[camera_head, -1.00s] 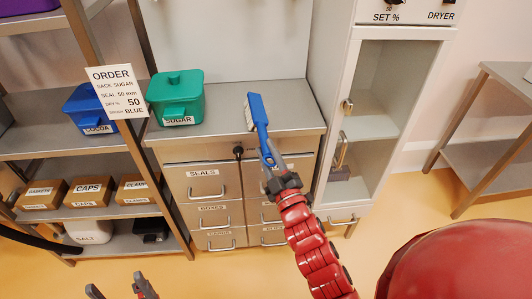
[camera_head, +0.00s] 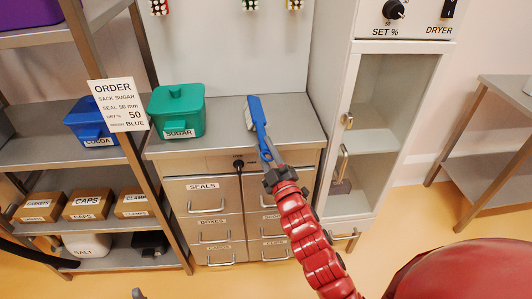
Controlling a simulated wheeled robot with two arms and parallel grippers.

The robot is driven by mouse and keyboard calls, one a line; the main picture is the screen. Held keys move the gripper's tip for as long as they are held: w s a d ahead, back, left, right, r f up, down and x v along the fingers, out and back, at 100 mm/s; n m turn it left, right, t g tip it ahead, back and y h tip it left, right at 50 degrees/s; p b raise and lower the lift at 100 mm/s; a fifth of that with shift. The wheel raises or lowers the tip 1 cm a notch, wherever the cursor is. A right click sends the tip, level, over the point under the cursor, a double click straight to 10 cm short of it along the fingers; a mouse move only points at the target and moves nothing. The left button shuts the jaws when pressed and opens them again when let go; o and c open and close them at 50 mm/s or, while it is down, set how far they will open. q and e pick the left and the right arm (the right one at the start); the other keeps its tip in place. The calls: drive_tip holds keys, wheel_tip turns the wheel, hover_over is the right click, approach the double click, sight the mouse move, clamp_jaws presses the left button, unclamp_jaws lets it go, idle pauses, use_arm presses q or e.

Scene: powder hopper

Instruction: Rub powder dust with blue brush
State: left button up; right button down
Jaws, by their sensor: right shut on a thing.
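The blue brush (camera_head: 257,121) has a blue back and handle, with pale bristles on its left side. My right gripper (camera_head: 270,158) is shut on the brush's handle and holds it over the front part of the metal countertop (camera_head: 226,118). I cannot tell whether the bristles touch the surface. No powder dust can be made out. Only a small dark tip, likely of my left gripper (camera_head: 138,293), shows at the bottom edge; its jaws cannot be judged.
A green SUGAR bin (camera_head: 177,110) stands on the countertop's left. An ORDER sign (camera_head: 118,105) reads brush blue. Left shelves hold a blue COCOA bin (camera_head: 90,122) and labelled boxes. A glass-door dryer cabinet (camera_head: 385,120) stands close on the right. The countertop's middle is clear.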

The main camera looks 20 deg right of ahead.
sight(263, 135)
drive_tip(key=shift+w+d+f, duration=0.1)
drive_tip(key=shift+w+d, duration=0.2)
drive_tip(key=shift+w, duration=0.75)
drive_tip(key=shift+w+d+r, duration=0.1)
drive_tip(key=shift+w+d, duration=0.2)
drive_tip(key=shift+w, duration=0.75)
drive_tip(key=shift+w+d+f, duration=0.1)
drive_tip(key=shift+w+d, duration=0.2)
drive_tip(key=shift+w, duration=0.75)
drive_tip(key=shift+r+p, duration=1.65)
drive_tip(key=shift+r, duration=1.45)
drive_tip(key=shift+r+p, duration=1.05)
drive_tip(key=shift+r, duration=0.5)
drive_tip(key=shift+f, duration=0.1)
